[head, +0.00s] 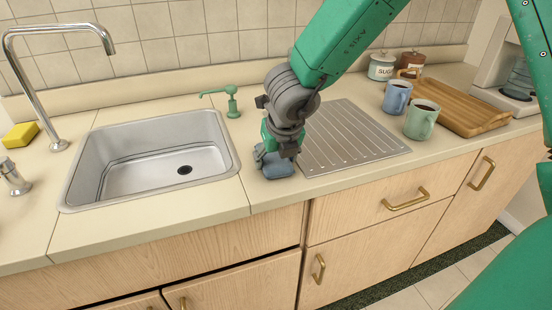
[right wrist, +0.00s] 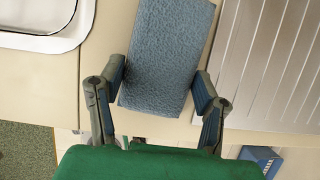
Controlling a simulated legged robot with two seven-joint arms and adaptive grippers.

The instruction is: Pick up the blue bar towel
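The blue bar towel (right wrist: 165,55) is a folded, textured blue rectangle lying on the counter. In the head view it shows as a small blue patch (head: 279,168) between the sink and the drainboard, partly hidden by my gripper. My right gripper (head: 273,155) points down over it. In the right wrist view the two fingers (right wrist: 160,85) stand apart, one on each side of the towel's near end. I cannot tell whether they touch it. My left gripper is not in view.
The sink (head: 148,160) is to the left, with a green soap pump (head: 232,103) behind. The ribbed metal drainboard (head: 350,138) is to the right. Beyond it stand a blue mug (head: 397,98), a green mug (head: 421,120) and a wooden tray (head: 468,122). The counter's front edge is close.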

